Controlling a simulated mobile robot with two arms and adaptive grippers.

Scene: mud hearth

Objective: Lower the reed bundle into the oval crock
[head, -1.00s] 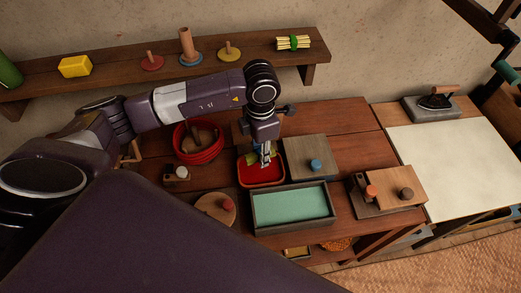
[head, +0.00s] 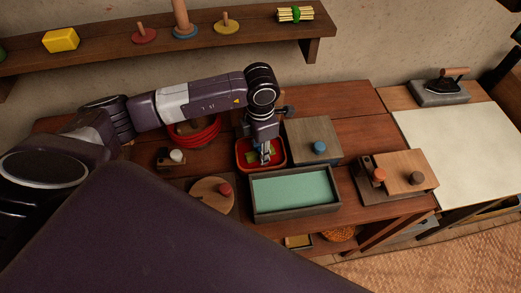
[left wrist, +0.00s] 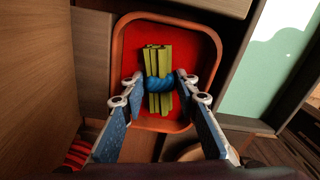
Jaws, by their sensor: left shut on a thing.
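My left gripper (head: 265,158) reaches down over the red crock with an orange rim (head: 243,163). In the left wrist view its two blue fingers (left wrist: 158,88) are shut on the blue band of a green reed bundle (left wrist: 158,60). The bundle lies within the outline of the crock (left wrist: 205,62), against its red inside. I cannot tell whether it touches the bottom. The crock looks like a rounded rectangle. My right gripper is not in view.
A grey-brown lidded box (head: 305,140) stands right of the crock, and a teal-lined tray (head: 310,190) in front. A red bowl (head: 195,133) is behind left. Another reed bundle with a green band (head: 296,14) lies on the wall shelf (head: 235,32).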

